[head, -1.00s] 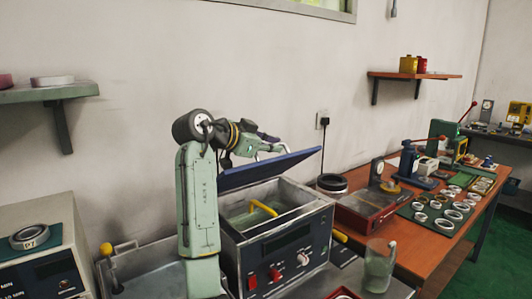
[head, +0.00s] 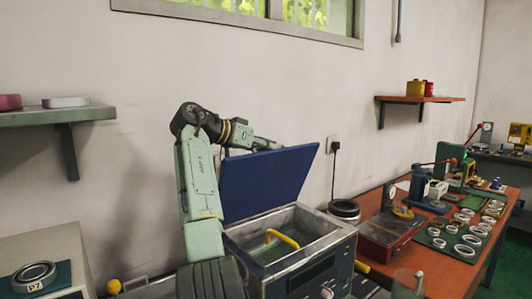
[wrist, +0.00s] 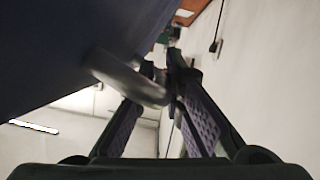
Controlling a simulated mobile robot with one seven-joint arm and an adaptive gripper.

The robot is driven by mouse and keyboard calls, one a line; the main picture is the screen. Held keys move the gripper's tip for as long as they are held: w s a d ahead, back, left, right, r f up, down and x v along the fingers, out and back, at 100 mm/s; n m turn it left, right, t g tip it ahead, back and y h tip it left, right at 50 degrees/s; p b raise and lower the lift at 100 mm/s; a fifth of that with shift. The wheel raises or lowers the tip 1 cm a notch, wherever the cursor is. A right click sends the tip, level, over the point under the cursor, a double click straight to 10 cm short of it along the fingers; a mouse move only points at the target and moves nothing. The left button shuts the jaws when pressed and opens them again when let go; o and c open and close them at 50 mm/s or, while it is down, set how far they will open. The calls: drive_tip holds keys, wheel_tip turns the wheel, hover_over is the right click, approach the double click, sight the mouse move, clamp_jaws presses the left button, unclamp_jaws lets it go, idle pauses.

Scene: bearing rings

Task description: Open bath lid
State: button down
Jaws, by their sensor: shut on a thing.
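The bath (head: 335,240) is a metal box with a dark front panel. Its blue lid (head: 265,185) stands steeply tilted open, hinged at the back. A yellow handle (head: 283,238) shows inside the open bath. In the wrist view, the lid (wrist: 70,45) fills the upper left as a dark sheet. A grey metal lid handle (wrist: 128,78) sticks out from it. My gripper (wrist: 163,82) is shut on this handle near the fingertips. In the head view my gripper is mostly hidden behind the lid's upper edge.
A glass jug (head: 407,284) stands in front right. A wall shelf (head: 60,113) is at the left. Wall space behind the lid is clear.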

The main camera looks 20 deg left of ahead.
drive_tip(key=shift+w+a, duration=0.15)
drive_tip(key=shift+a, duration=0.1)
idle(0.3)
drive_tip(key=c, duration=2)
unclamp_jaws()
drive_tip(key=shift+o, duration=0.2)
drive_tip(key=shift+r, duration=0.1)
drive_tip(key=v, duration=1.2)
